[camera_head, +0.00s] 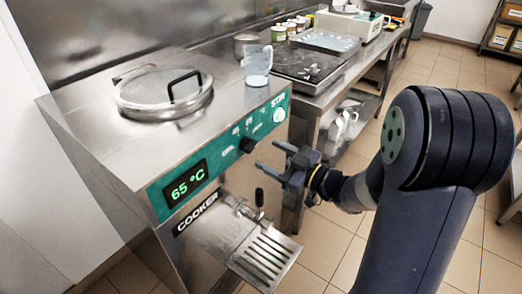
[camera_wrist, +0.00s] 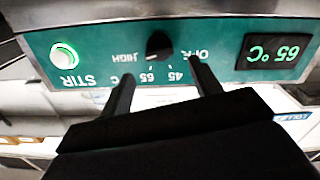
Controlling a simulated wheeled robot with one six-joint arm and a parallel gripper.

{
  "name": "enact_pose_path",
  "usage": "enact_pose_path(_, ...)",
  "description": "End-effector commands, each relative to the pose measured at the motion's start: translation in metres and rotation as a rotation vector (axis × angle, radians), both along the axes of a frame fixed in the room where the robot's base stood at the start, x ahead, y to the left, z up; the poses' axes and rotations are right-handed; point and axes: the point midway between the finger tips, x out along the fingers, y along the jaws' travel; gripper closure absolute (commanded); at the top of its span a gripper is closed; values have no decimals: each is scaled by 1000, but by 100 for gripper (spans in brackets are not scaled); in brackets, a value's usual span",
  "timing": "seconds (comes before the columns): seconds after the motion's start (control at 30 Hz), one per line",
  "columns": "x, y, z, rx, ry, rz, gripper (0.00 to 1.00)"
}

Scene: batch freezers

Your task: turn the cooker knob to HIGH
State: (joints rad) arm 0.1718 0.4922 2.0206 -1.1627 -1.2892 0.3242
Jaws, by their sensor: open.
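The cooker (camera_head: 150,175) stands at the left, with a green front panel and a display reading 65 °C. Its black knob (camera_head: 248,145) sits on the panel between the display and the STIR button. In the wrist view the panel is upside down, and the knob (camera_wrist: 158,45) has OFF, 45, 65 and HIGH labels around it. I cannot clearly tell which label the knob points to. My gripper (camera_head: 267,155) is open and empty, in front of the panel and apart from the knob. In the wrist view its fingertips (camera_wrist: 163,74) straddle the knob's line, one on each side.
The lit STIR button (camera_head: 279,114) is right of the knob. A lidded pot opening (camera_head: 165,92) and a measuring jug (camera_head: 257,65) are on top. A spout lever (camera_head: 259,197) and drip tray (camera_head: 265,258) jut out below my gripper.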

Motion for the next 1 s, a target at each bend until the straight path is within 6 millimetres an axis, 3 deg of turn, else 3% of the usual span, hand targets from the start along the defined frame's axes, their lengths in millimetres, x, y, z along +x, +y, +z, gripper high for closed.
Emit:
enact_pose_path(0.2, -21, -29, 0, 1, 1, -4, 40)
enact_pose_path(0.4, -31, -41, 0, 0, 0, -1, 40)
enact_pose_path(1.0, -27, -34, 0, 0, 0, 3, 40)
